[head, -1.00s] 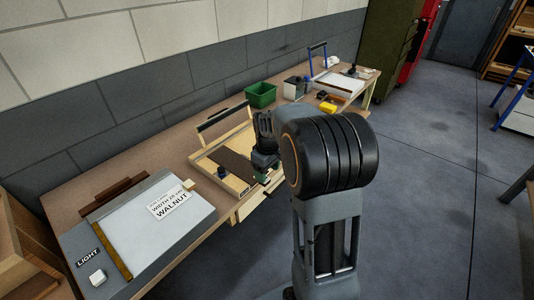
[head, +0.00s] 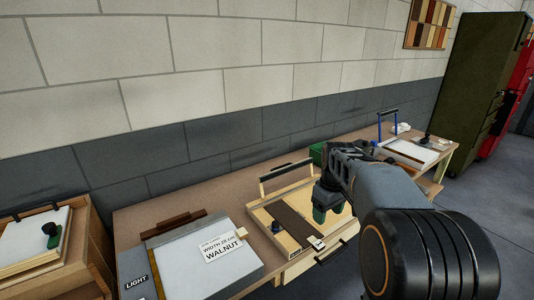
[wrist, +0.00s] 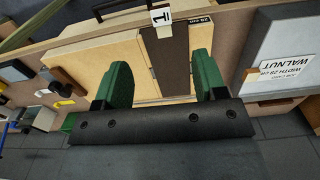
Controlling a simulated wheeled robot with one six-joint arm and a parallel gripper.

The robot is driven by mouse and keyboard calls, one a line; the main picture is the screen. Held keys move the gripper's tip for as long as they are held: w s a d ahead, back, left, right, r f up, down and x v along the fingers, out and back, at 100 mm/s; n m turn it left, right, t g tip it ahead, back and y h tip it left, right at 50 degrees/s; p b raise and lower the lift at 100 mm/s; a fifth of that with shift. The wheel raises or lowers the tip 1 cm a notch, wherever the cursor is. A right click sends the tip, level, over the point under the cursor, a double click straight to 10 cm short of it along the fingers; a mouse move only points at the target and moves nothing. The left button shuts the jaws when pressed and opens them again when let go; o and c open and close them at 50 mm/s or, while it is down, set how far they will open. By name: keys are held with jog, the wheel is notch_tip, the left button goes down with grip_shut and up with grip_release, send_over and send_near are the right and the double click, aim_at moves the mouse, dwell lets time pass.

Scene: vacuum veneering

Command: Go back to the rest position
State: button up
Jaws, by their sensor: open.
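My gripper shows in the wrist view (wrist: 158,82) with its two green fingers spread apart and nothing between them. In the head view my gripper (head: 320,212) hangs above the front part of a wooden tray (head: 262,222) on the bench. A dark brown veneer strip (head: 292,222) lies in that tray, with a small white tag (head: 316,242) near its front end. In the wrist view the strip (wrist: 168,62) and tag (wrist: 161,17) lie beyond the fingers, apart from them. My forearm hides part of the tray's right side.
A light table (head: 190,272) with a WALNUT card (head: 222,250) is left of the tray. A wooden cabinet (head: 75,268) is at far left. Open floor (head: 500,190) lies right.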

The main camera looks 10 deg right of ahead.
jog(key=s+a+f+m+t, duration=0.1)
jog(key=s+a+m+t, duration=0.1)
jog(key=s+a, duration=0.3)
jog(key=s+a+f+m+t, duration=0.1)
jog(key=s+a, duration=0.3)
jog(key=s, duration=0.7)
jog(key=shift+a+f+m+t, duration=0.4)
jog(key=shift+f+m, duration=0.1)
jog(key=shift+m, duration=0.4)
